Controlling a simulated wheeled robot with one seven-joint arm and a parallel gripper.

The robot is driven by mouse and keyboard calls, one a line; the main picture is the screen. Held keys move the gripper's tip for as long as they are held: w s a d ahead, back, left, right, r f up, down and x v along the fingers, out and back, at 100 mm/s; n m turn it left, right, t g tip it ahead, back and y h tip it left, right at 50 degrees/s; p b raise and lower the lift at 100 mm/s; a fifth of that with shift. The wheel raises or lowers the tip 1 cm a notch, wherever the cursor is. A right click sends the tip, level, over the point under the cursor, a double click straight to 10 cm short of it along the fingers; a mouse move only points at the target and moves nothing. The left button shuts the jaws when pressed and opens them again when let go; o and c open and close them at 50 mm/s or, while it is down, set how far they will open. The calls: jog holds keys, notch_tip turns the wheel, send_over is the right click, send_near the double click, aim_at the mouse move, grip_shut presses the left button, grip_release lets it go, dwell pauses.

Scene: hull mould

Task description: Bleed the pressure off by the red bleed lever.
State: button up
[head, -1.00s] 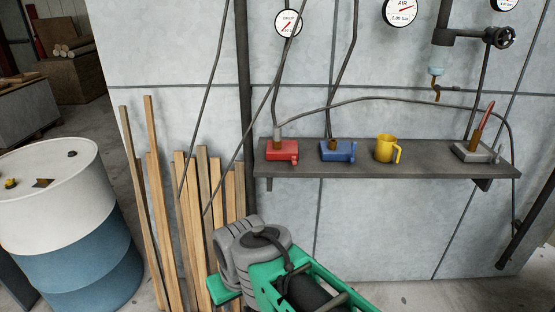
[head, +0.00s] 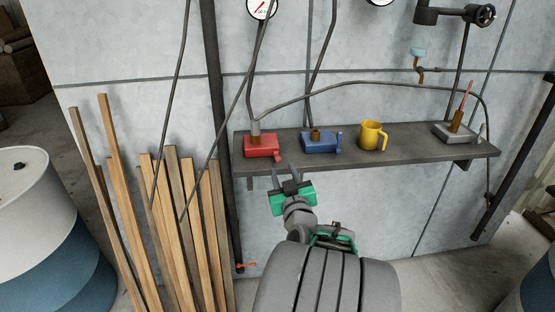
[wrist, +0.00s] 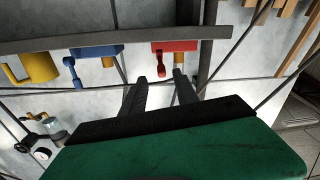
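A red valve block (head: 260,147) sits at the left end of the grey shelf (head: 400,157). Its short red lever (head: 279,155) hangs at the front right corner. In the wrist view, which looks upside down, the red block (wrist: 182,46) and its lever (wrist: 161,70) also show. My gripper (head: 287,172) is open just below and in front of this lever. In the wrist view the lever's end lies between the two fingertips (wrist: 159,76). I cannot tell how near in depth it is, or whether anything touches.
A blue valve block (head: 320,143), a yellow mug (head: 373,135) and a grey block (head: 456,132) with a red stick stand along the shelf. A dark vertical pipe (head: 219,130) and wooden planks (head: 170,220) are left of my arm. A small orange-red handle (head: 246,265) is low down.

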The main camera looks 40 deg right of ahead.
aim_at(278, 156)
jog(key=p+x, duration=0.2)
jog(key=x, duration=0.5)
jog(key=shift+w, duration=0.3)
jog(key=shift+c, duration=0.3)
grip_shut()
